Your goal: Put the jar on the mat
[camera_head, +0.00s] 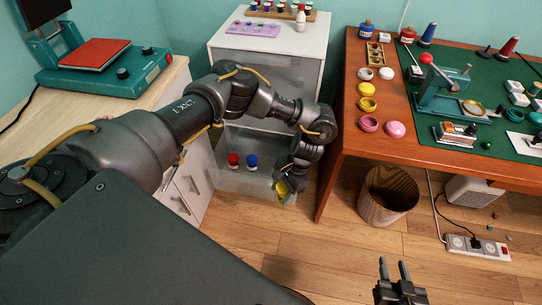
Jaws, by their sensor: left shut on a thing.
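My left gripper (285,182) hangs low in front of the white cabinet. It is shut on a small yellow thing (282,188), likely the jar, mostly hidden by the fingers. A red-topped jar (233,159) and a blue-topped jar (252,161) stand on the cabinet's lower shelf, left of that gripper. A purple mat (237,28) with a few small items lies on top of the cabinet. A large green mat (428,143) covers much of the desk at right. My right gripper (397,270) is open and empty at the bottom, over the floor.
The white cabinet (300,50) also carries a wooden rack (311,15) and a white bottle (301,20). The wooden desk (340,130) has several pots along its left edge. A waste bin (387,210) and a power strip (470,245) are on the floor. A teal press (140,80) stands at left.

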